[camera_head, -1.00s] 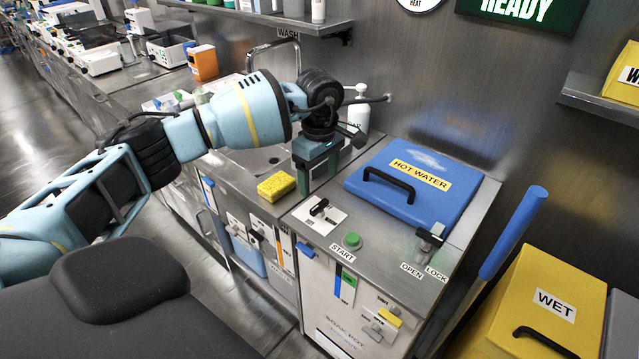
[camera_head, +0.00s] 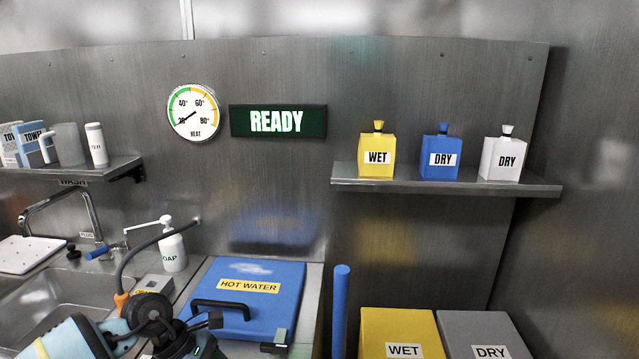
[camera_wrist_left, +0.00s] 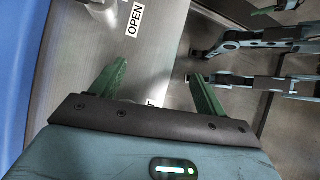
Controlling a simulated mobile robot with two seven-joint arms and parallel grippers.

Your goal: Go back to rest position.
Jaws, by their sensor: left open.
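My left arm (camera_head: 75,340) comes in at the bottom left of the head view, with its dark wrist joint in front of the blue hot water lid's left side. The steel counter top (camera_wrist_left: 150,60) with the OPEN label lies beyond the fingers.
The blue hot water lid (camera_head: 275,275) is closed, with a black handle. A soap bottle (camera_head: 172,250) and a sink (camera_head: 60,300) are at the left. Yellow WET (camera_head: 400,325) and grey DRY (camera_head: 485,328) bins stand right. A shelf (camera_head: 445,180) holds three bottles. A READY sign (camera_head: 278,121) is lit.

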